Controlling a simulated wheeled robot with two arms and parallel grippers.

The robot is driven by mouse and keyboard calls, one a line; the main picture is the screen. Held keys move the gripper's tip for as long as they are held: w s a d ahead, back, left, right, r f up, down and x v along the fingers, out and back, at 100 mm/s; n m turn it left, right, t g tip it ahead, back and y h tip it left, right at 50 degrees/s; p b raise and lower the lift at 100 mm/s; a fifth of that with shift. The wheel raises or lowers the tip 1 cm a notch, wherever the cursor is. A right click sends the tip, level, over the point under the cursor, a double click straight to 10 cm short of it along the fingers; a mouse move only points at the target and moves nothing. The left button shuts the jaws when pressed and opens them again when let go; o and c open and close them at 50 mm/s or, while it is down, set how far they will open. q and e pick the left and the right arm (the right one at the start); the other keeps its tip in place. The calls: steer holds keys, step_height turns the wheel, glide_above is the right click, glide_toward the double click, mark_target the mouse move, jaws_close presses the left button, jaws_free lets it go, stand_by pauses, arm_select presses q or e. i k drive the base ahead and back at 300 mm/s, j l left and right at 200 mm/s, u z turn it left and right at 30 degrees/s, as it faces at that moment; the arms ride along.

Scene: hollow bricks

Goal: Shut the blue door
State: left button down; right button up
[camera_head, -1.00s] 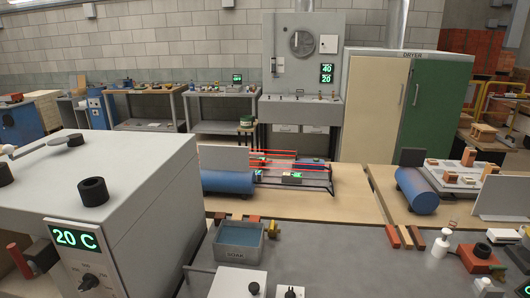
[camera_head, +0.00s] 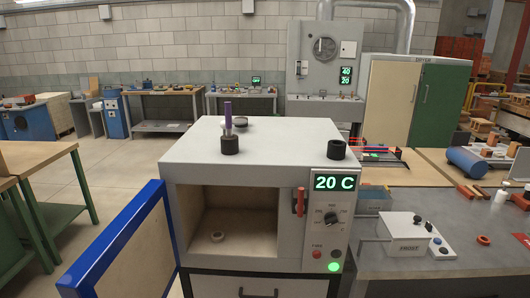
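The blue door (camera_head: 98,262) belongs to a grey oven (camera_head: 270,145) in front of me. It stands wide open, swung out to the left from the left side of the oven's opening. It has a blue frame and a beige inner panel (camera_head: 135,262). A red lever (camera_head: 300,202) is on the front, right of the opening. The display (camera_head: 334,182) reads 20 C. Neither of my grippers is in view.
Black rings and a purple rod (camera_head: 228,115) stand on the oven's top. A green-legged table (camera_head: 40,180) is at left, with floor (camera_head: 110,185) between it and the oven. A grey bench (camera_head: 460,262) with a white device (camera_head: 408,233) is at right.

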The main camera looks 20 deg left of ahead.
mark_target(137, 256)
steer(key=k+j, duration=0.15)
steer(key=j, duration=0.2)
steer(key=k+j, duration=0.1)
steer(key=j, duration=0.3)
steer(key=k+j, duration=0.15)
steer(key=j, duration=0.2)
steer(key=k+j, duration=0.15)
steer(key=j, duration=0.25)
steer(key=i+j, duration=0.2)
steer(key=j, duration=0.2)
steer(key=i+j, duration=0.15)
steer(key=j, duration=0.25)
steer(key=i+j, duration=0.2)
steer(key=j, duration=0.2)
